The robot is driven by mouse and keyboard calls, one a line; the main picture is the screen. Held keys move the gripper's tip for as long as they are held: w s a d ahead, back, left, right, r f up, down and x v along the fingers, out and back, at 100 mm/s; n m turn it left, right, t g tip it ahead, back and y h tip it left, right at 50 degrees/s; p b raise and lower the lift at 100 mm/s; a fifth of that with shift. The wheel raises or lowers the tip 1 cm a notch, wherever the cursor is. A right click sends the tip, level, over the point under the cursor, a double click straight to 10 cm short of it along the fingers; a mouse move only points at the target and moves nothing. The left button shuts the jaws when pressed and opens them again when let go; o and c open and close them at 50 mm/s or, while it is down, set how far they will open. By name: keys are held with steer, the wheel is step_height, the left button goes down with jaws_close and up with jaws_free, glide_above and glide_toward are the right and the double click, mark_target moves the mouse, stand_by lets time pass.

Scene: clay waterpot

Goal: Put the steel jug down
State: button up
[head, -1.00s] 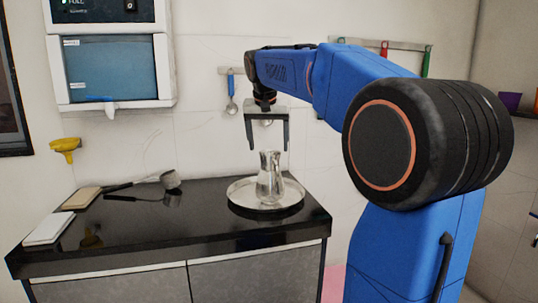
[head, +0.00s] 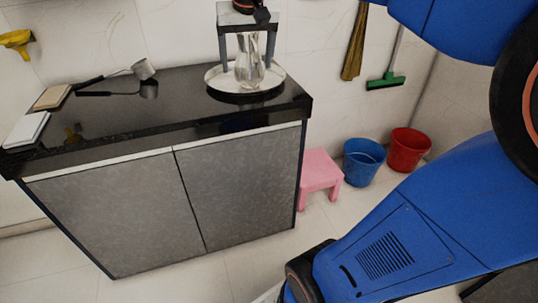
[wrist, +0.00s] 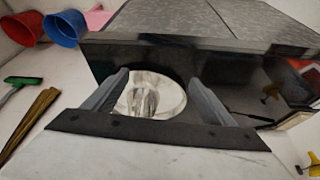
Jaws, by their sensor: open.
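The steel jug (head: 249,68) stands upright on a round pale tray (head: 214,76) at the right end of the black counter. My gripper (head: 247,66) is open, its fingers pointing down, one on each side of the jug in the head view with gaps between. In the wrist view, the jug (wrist: 146,98) and the tray (wrist: 172,94) show between my open fingers (wrist: 152,82). The jug does not appear to be gripped.
A pink stool (head: 320,170), blue bucket (head: 362,160) and red bucket (head: 407,150) stand on the floor to the right. The counter's middle is clear.

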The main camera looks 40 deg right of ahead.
steer(key=s+a+f+n, duration=0.2)
steer(key=s+a+f, duration=0.1)
steer(key=s+f, duration=0.7)
steer(key=s+a+f+n+y, duration=0.1)
steer(key=s+a+f, duration=0.3)
steer(key=s+f, duration=0.6)
steer(key=shift+f+n+t+y, duration=0.3)
steer(key=shift+f+n+t, duration=0.15)
steer(key=shift+n, duration=0.25)
